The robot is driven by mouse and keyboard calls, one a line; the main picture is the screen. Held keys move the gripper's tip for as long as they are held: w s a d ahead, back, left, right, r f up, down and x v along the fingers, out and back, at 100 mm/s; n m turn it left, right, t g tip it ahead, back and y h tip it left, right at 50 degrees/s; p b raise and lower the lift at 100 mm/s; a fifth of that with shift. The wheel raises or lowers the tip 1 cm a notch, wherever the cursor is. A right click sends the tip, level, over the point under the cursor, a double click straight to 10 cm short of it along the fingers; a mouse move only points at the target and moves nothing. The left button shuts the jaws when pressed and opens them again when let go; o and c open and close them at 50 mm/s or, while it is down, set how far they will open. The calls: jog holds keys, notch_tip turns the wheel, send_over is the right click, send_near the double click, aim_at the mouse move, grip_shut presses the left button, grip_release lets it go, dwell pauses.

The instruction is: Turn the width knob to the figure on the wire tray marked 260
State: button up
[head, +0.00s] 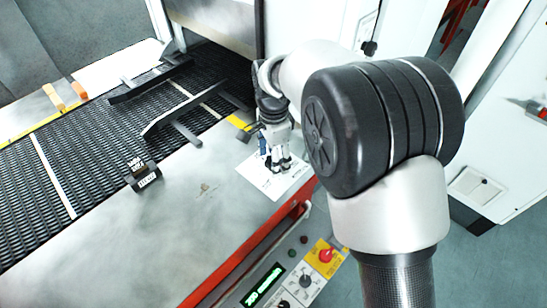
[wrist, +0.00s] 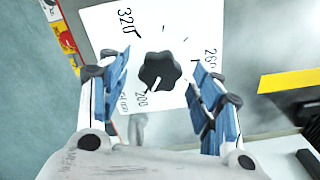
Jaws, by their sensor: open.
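The black lobed width knob (wrist: 160,70) sits on a white dial plate (wrist: 105,25) printed with 320, 260 and 200. In the wrist view 320 is at upper left, 260 at right and 200 just below the knob. A small pale mark on the knob's lower edge seems to face 200. My gripper (wrist: 160,76) is open, with one blue-padded finger on each side of the knob; contact is not clear. In the head view my gripper (head: 275,160) is over the white plate (head: 280,185), hiding the knob. I cannot pick out a wire tray marked 260.
A black mesh belt (head: 80,130) carries dark guide bars (head: 165,115). A small black block (head: 143,178) with an unreadable white label stands at its near edge. A control panel (head: 285,270) with a green display and red button (head: 326,255) is in front.

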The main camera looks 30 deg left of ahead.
jog(key=shift+c, duration=0.5)
jog(key=c, duration=1)
jog(key=shift+o, duration=0.2)
